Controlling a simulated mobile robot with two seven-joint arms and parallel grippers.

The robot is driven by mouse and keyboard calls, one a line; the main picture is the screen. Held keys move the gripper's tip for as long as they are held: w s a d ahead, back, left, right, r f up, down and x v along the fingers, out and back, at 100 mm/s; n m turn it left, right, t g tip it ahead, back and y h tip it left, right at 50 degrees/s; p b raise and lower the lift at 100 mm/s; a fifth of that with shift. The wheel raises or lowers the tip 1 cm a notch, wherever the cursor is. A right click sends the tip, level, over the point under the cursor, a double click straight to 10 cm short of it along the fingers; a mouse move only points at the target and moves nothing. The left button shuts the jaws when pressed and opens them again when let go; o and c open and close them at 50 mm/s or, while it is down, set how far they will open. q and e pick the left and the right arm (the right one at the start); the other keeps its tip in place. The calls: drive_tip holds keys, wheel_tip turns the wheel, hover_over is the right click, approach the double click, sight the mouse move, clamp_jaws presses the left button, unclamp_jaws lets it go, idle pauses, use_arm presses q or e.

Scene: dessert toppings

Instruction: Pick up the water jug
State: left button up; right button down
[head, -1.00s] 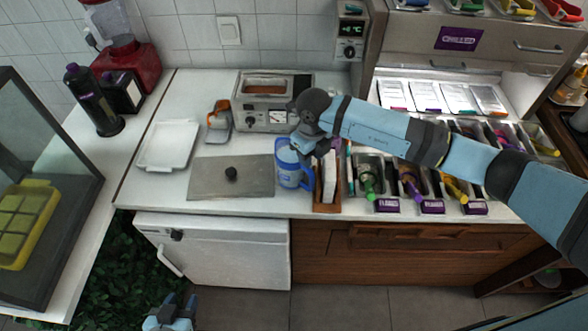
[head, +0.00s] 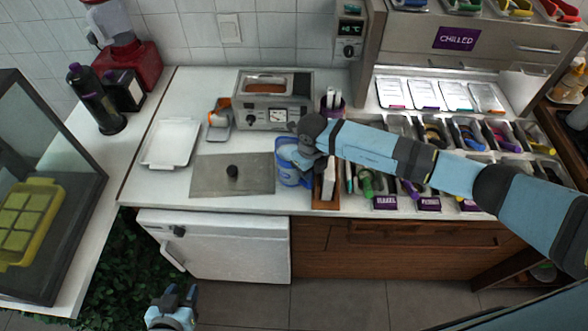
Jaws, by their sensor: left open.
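The blue water jug (head: 284,176) stands upright on the white counter, right of the grey plate with the black knob. My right gripper (head: 301,163) is at the jug's upper right side and covers part of its rim and its handle area. The fingers overlap the jug in the picture. I cannot tell whether they touch it or have closed on it. My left gripper (head: 177,296) is open and empty, low in the picture in front of the white fridge.
A grey plate with a black knob (head: 232,172) lies left of the jug. A wooden holder (head: 325,197) stands close to its right, beside several topping bins. A metal warmer (head: 273,112) is behind. A white tray (head: 170,144) lies further left.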

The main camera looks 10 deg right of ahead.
use_arm(q)
drive_tip(key=shift+s+a+f, duration=0.15)
drive_tip(key=shift+s+f, duration=0.05)
drive_tip(key=shift+s, duration=0.1)
idle(0.4)
drive_tip(key=shift+w+r, duration=0.25)
drive_tip(key=shift+w, duration=0.1)
use_arm(e)
drive_tip(key=shift+r, duration=0.1)
use_arm(q)
drive_tip(key=shift+s+f, duration=0.1)
use_arm(e)
drive_tip(key=shift+w, duration=0.15)
drive_tip(key=shift+r, duration=0.15)
